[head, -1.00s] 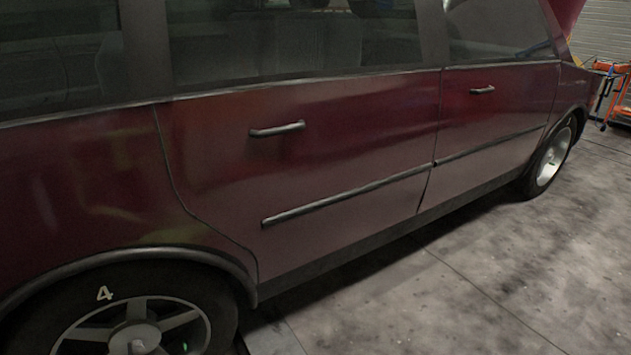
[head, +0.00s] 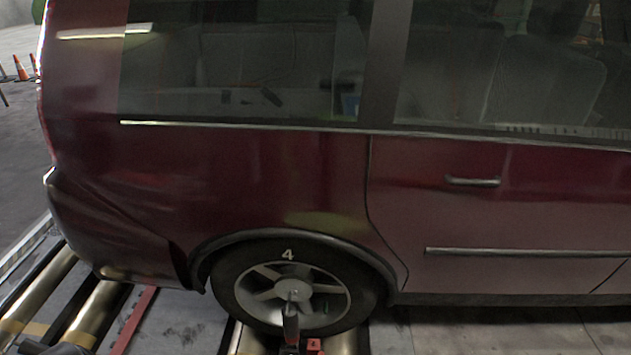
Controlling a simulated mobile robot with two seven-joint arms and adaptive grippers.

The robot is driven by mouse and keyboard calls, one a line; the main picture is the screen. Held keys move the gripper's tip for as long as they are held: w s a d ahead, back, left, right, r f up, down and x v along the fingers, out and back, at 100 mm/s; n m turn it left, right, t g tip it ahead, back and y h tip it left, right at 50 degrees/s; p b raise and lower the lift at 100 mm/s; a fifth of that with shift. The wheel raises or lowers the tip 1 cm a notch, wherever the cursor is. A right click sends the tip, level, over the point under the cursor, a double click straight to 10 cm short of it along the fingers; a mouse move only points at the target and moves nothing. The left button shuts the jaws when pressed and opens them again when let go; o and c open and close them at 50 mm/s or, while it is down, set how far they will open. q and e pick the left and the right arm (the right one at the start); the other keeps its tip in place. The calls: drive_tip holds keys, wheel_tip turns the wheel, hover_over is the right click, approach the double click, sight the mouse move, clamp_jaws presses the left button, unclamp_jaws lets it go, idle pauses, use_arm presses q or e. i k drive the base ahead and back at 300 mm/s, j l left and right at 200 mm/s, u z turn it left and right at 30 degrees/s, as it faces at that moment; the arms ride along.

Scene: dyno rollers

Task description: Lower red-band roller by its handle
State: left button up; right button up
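A dark upright handle (head: 291,326) stands in front of the rear wheel marked 4, at the bottom middle of the head view. A small red part (head: 314,346) is at its foot, cut by the lower edge. Pale metal rollers lie low on both sides of it, one at the left (head: 246,341) and one at the right (head: 344,342). I cannot make out a red band on either roller.
The dark red van (head: 270,180) fills most of the view, its rear wheel (head: 292,288) above the rollers. More metal rollers with yellow bands (head: 100,308) and a red bar (head: 134,320) lie at lower left. Orange cones (head: 20,68) stand far left. Bare floor shows at lower right.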

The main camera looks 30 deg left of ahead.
sight(290, 327)
drive_tip(key=u, duration=1.2)
